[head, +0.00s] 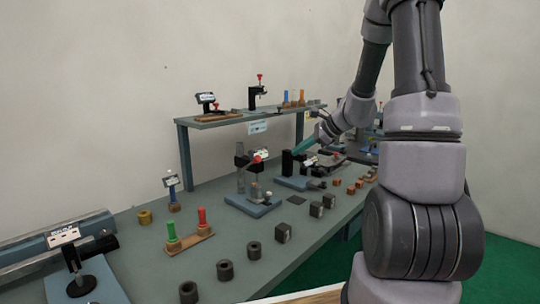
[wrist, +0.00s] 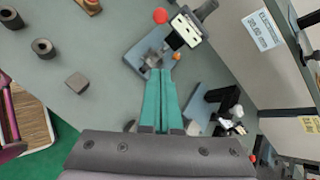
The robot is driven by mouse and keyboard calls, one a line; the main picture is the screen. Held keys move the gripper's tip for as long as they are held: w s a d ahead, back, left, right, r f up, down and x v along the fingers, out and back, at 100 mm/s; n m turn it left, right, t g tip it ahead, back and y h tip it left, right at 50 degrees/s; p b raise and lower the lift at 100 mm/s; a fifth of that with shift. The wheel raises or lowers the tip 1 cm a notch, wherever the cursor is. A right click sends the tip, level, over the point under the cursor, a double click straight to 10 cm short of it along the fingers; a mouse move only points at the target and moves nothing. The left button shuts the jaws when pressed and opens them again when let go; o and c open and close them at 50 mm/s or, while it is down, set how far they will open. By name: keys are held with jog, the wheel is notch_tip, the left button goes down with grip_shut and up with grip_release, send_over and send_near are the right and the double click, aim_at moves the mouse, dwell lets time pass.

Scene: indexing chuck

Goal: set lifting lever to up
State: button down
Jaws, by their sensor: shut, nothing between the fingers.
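A fixture on a blue base plate (head: 238,204) stands on the bench, with a clear column, a black head, a white label and a red knob (head: 257,158). In the wrist view, its red ball (wrist: 160,15) and label (wrist: 187,27) lie beyond my fingertips, and a small orange ball (wrist: 176,56) is just right of them. Which knob belongs to the lifting lever, and its setting, I cannot tell. My gripper (wrist: 159,71) has its teal fingers together and empty. The tips overlap the fixture's grey metal part in view; contact is unclear. In the head view, my gripper (head: 294,152) is right of the fixture.
A second fixture with a black block (head: 287,163) on a blue plate stands close to my gripper's right. A raised shelf (head: 225,121) with other devices runs behind. Several dark rings and blocks (head: 283,233) lie along the front. A red and a green peg stand left.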

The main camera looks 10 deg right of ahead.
jog(key=w+a+f, duration=0.4)
jog(key=w+a, duration=0.1)
jog(key=a, duration=0.3)
jog(key=shift+w+a+f+n, duration=0.25)
jog(key=shift+a+n, duration=0.1)
jog(key=shift+n, duration=0.05)
jog(key=shift+w+a+r, duration=0.35)
jog(key=shift+w+r, duration=0.1)
jog(key=shift+r, duration=0.3)
jog(key=shift+w+a+r, duration=0.3)
jog(key=shift+w+r, duration=0.15)
jog(key=shift+r, duration=0.3)
